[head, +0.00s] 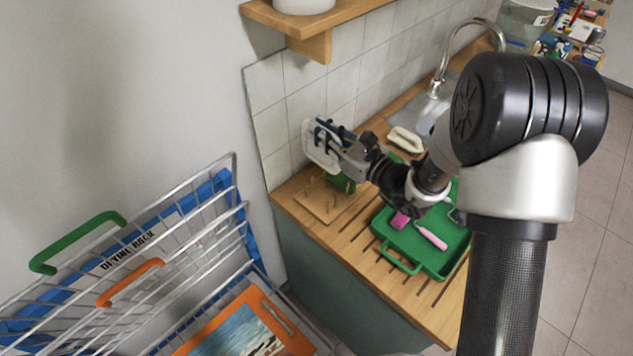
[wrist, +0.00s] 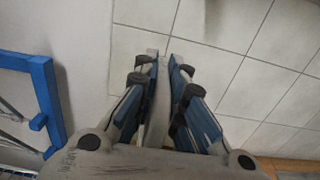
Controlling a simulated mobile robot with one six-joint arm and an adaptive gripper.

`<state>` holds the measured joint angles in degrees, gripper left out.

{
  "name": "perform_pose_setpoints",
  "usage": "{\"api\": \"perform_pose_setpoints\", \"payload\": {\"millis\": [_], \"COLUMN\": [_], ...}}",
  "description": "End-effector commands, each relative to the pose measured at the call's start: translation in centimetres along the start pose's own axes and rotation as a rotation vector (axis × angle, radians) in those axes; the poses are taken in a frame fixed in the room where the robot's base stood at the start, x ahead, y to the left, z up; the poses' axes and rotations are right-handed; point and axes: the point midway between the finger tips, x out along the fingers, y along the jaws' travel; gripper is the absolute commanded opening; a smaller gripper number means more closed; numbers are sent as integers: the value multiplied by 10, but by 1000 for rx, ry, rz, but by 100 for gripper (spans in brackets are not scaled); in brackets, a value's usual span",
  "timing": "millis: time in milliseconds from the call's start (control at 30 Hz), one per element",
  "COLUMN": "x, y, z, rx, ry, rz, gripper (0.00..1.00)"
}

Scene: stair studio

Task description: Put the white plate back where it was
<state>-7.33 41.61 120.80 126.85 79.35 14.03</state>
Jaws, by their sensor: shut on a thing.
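The white plate (head: 309,148) is held upright against the tiled wall side in the head view, above the wooden counter. My gripper (head: 330,137) is shut on it, and the fingers cover part of its face. In the wrist view the plate (wrist: 157,105) shows edge-on as a thin pale strip between the blue-padded fingers of my gripper (wrist: 163,68). Below the plate, a wooden board with upright pegs (head: 322,203) lies on the counter's near left corner. The plate appears clear of the pegs.
A green tray (head: 388,229) with pink-handled tools lies right of the peg board. A green object (head: 341,183) stands behind the board, and a white-topped brush (head: 405,140) lies near the sink. A wire drying rack (head: 235,200) stands left; a wooden shelf (head: 312,46) hangs above.

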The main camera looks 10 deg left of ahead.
Motion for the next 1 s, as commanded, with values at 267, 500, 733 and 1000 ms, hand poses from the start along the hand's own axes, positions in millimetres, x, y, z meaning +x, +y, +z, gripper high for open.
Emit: {"api": "perform_pose_setpoints", "payload": {"millis": [267,500,733,1000], "x": [0,0,0,0], "y": [1,0,0,0], "z": [-80,-112,-133,-157], "rx": [4,-1,1,-2], "ry": [2,-1,0,-2], "rz": [1,1,1,1], "gripper": [0,0,0,0]}}
